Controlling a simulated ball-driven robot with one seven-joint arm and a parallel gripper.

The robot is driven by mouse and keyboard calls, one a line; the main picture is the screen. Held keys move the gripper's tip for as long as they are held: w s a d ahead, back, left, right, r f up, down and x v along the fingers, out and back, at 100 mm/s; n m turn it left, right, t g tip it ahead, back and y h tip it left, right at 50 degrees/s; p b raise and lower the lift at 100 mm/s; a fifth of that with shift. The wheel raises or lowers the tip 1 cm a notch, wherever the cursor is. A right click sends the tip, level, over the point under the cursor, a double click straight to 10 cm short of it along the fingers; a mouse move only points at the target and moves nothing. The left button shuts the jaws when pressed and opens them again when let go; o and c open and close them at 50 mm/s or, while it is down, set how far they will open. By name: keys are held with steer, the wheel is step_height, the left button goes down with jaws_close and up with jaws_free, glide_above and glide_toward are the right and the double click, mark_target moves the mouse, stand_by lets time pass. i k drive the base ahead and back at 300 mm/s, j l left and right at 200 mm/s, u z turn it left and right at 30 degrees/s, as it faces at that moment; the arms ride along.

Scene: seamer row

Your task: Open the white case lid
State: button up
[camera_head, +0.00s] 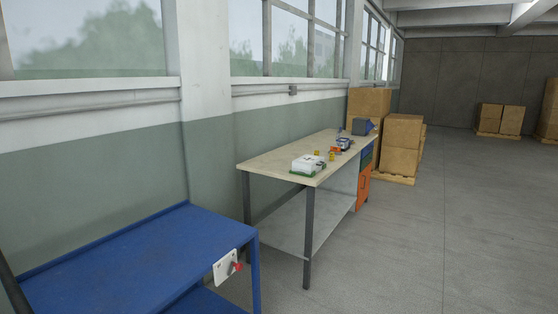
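A small white case (308,163) with a green lower edge lies near the front end of a wooden-topped workbench (270,160). It looks shut, but it is too small to be sure. Its latch or handle cannot be made out. My gripper is not in view.
Small yellow, red and blue-grey items (343,143) lie behind the case. A blue metal table (140,262) with a white plate and red knob (226,266) stands at front left. Cardboard boxes (402,145) stand on a pallet beyond the bench. The grey floor (450,230) at right is clear.

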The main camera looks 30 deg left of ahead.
mark_target(308, 162)
steer(key=i+j+u, duration=0.1)
steer(key=i+u, duration=0.6)
